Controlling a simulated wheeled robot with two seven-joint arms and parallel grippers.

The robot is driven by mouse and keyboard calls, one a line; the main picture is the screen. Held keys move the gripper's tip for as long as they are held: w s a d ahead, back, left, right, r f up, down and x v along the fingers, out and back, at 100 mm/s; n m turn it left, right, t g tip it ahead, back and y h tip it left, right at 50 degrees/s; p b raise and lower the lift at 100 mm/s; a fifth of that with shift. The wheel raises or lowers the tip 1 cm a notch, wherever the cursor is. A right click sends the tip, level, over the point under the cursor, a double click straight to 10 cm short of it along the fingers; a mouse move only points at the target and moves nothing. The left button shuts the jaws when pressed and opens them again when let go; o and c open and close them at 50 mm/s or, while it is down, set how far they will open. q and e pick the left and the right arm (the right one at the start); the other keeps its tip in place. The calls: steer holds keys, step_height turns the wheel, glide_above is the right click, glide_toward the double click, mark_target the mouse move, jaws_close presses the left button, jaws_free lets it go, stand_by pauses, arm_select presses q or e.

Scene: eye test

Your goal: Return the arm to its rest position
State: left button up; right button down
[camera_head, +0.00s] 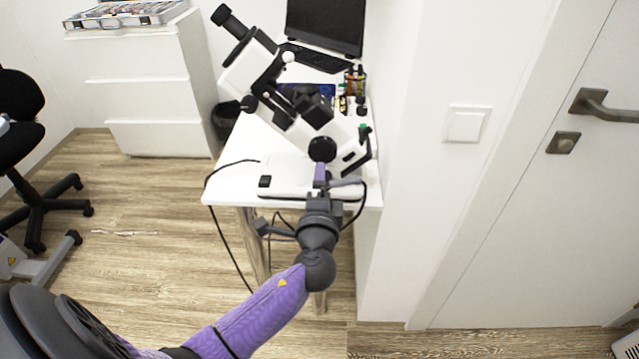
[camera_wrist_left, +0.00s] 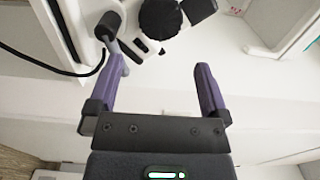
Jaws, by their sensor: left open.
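My left arm, in a purple sleeve, reaches in from the bottom left of the head view. Its dark gripper (camera_head: 322,180) is at the front edge of the white table, in front of the microscope's base. The left wrist view shows the two purple fingers of this gripper (camera_wrist_left: 161,75) spread apart with nothing between them. The white and black microscope (camera_head: 278,85) stands on the table. Part of it shows at the top of the wrist view (camera_wrist_left: 160,18), close to the left finger; I cannot tell whether they touch. My right gripper is not in view.
The white table (camera_head: 232,170) carries a monitor (camera_head: 326,22), a keyboard (camera_head: 318,58) and small bottles at the back. A black cable (camera_head: 224,240) hangs off its left side. A wall and a door (camera_head: 540,200) stand on the right. Open floor (camera_head: 150,245) lies left.

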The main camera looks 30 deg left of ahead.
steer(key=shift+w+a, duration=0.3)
arm_select(q)
steer(key=s+d+f+n+g+h, duration=0.1)
steer(key=s+f+g+h, duration=0.15)
steer(key=s+f, duration=0.45)
steer(key=s+f+g+h, duration=0.1)
steer(key=s+f+g, duration=0.2)
steer(key=f, duration=0.8)
steer(key=s+d+f+n+g+h, duration=0.1)
steer(key=s+f+g+h, duration=0.15)
steer(key=s+f, duration=0.45)
steer(key=s+d+f+n+g+h, duration=0.1)
steer(key=s+f, duration=0.3)
steer(key=s, duration=0.5)
steer(key=s+d+f+n+g+h, duration=0.1)
steer(key=s+f+n+g, duration=0.2)
steer(key=s, duration=0.7)
steer(key=s+d+f+n+g, duration=0.1)
steer(key=s+f, duration=0.4)
steer(key=s, duration=0.5)
steer(key=n+g, duration=0.1)
steer(key=g, duration=0.1)
steer(key=shift+d+f+n+g+h, duration=0.3)
steer(key=shift+f+n+g+h, duration=0.05)
steer(key=shift+n+g+h, duration=0.05)
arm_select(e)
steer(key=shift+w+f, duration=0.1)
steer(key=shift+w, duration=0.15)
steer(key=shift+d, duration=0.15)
